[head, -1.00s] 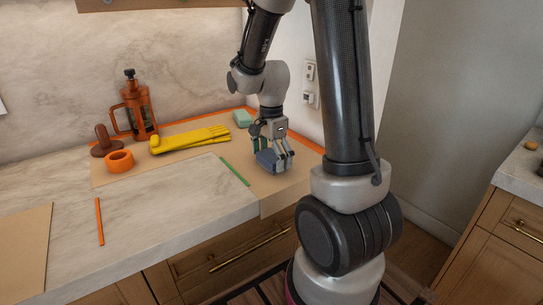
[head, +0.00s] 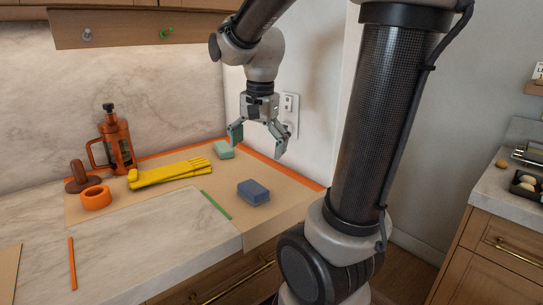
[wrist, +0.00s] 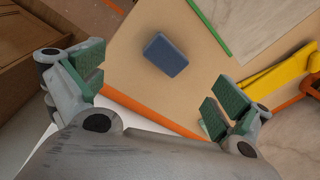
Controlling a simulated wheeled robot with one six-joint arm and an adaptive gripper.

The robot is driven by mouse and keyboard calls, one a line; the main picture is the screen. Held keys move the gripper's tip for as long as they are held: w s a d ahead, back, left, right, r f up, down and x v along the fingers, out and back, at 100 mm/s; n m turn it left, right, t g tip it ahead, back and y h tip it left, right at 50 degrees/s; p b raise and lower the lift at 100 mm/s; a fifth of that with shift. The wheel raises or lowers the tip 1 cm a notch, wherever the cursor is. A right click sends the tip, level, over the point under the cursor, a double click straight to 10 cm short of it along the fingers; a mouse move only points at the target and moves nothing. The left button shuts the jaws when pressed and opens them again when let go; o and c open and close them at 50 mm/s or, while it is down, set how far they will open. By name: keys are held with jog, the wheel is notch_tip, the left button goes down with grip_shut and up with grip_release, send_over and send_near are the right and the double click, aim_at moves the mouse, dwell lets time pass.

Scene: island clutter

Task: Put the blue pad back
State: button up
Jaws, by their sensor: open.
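The blue pad (head: 253,192) lies flat on the tan mat (head: 283,193) near the right end of the counter. In the wrist view the blue pad (wrist: 166,54) lies beyond the fingertips, apart from them. My gripper (head: 258,146) hangs above the mat, over and slightly behind the pad. Its fingers are spread wide with nothing between them. The wrist view also shows the open gripper (wrist: 160,88) with green finger pads on both sides.
Yellow gloves (head: 169,172), a light green sponge (head: 223,150), an orange tape roll (head: 96,197), a brown stamp-like object (head: 79,176) and an orange French press (head: 115,143) stand left of the pad. Green (head: 216,205) and orange (head: 72,263) strips mark the counter. A wall outlet (head: 289,110) is behind my gripper.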

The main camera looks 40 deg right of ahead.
jog(key=s+a+r+n+t, duration=0.1)
jog(key=s+n+t, duration=0.2)
jog(key=s+n, duration=0.8)
jog(key=shift+s+a+r+n, duration=0.3)
jog(key=shift+a+n, duration=0.1)
jog(key=shift+n, duration=0.3)
